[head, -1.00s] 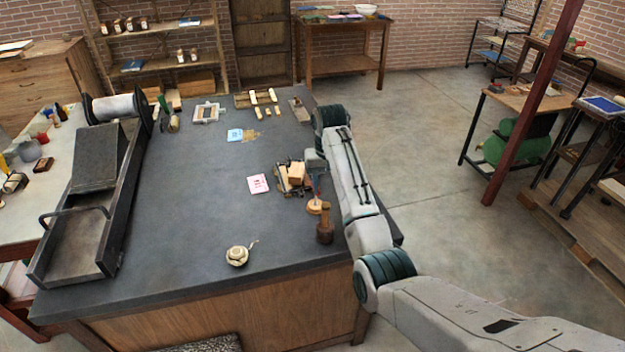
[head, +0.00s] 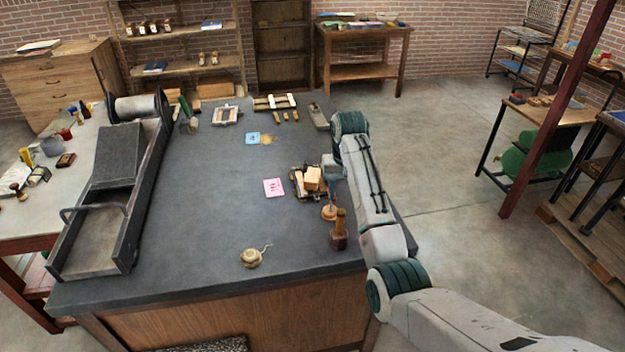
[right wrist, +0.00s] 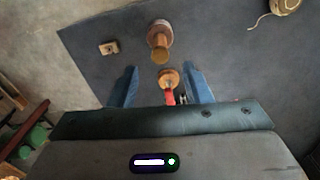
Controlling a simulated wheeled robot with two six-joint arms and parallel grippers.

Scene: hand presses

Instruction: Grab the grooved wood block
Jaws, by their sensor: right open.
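A small light wood block (right wrist: 108,47) with a dark mark like a groove on top lies on the dark table near its edge, in the right wrist view. In the head view I cannot make it out; my right arm covers that area. My right gripper (right wrist: 160,70) is open above the table, its blue fingers apart with nothing gripped. It also shows in the head view (head: 331,188). The block lies outside the fingers, beyond the left one in the wrist view. My left gripper is not in view.
A round wooden piece with a red part (right wrist: 168,78) lies below, between the fingers in view. A wooden-handled tool (right wrist: 158,38) stands beside the block. A tray of wood blocks (head: 296,192), a pink card (head: 273,188) and a twine ball (head: 251,258) are nearby.

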